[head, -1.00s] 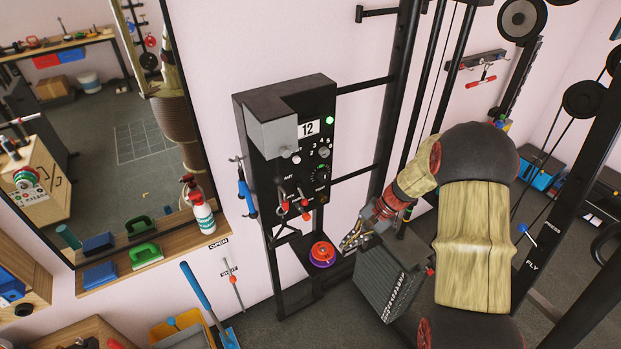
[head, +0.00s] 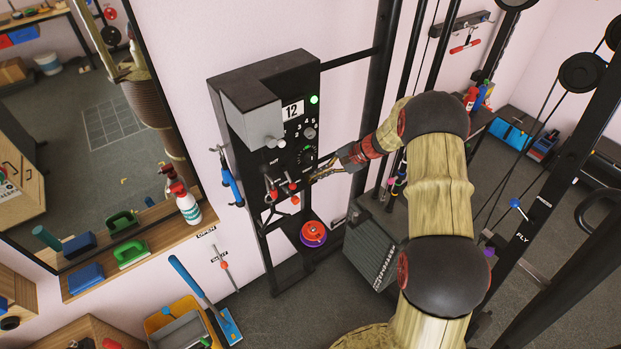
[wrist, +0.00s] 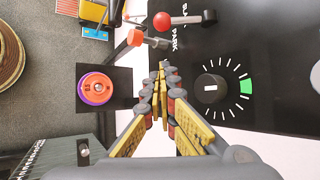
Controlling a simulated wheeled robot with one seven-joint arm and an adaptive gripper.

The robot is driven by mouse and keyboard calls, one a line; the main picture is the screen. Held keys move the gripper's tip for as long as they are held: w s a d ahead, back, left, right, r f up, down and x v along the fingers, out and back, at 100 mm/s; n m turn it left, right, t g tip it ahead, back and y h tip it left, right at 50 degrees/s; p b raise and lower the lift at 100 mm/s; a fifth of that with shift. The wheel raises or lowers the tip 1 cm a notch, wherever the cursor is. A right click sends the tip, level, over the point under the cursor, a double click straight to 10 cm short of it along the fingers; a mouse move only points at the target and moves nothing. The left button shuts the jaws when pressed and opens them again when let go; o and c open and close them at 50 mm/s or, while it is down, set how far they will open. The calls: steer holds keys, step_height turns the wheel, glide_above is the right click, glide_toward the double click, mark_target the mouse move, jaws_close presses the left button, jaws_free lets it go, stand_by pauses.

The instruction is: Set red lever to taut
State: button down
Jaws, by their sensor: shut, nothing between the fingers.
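A black control panel (head: 262,125) stands on an upright frame against the wall. Levers with red ends sit at its lower front. In the wrist view one red ball lever (wrist: 162,20) runs on a grey rod to a black pivot. A second, orange-red-ended lever (wrist: 135,38) is close to it, nearer my fingers. A red lever end also shows in the head view (head: 293,186). My gripper (wrist: 160,72) is shut and empty, just right of the levers in the head view (head: 316,178), apart from them. "PARK" is readable on the panel; the lever's exact setting is unclear.
A black dial (wrist: 211,88) with a green mark is on the panel beside my fingers. An orange and purple disc stack (head: 314,233) lies on a low shelf below. A blue-handled tool (head: 231,186) hangs at the panel's left. A dark weight block (head: 371,258) stands under my arm.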

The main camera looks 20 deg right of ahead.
mark_target(289, 178)
steer(key=a+f+p, duration=0.3)
steer(key=a, duration=0.3)
steer(key=shift+w+a+f, duration=0.25)
steer(key=shift+w+a, duration=0.05)
steer(key=shift+a, duration=0.05)
steer(key=shift+s, duration=0.1)
stand_by(0.4)
steer(key=shift+d+r+g+p, duration=0.1)
steer(key=shift+r+g+p, duration=0.2)
steer(key=shift+p, duration=0.15)
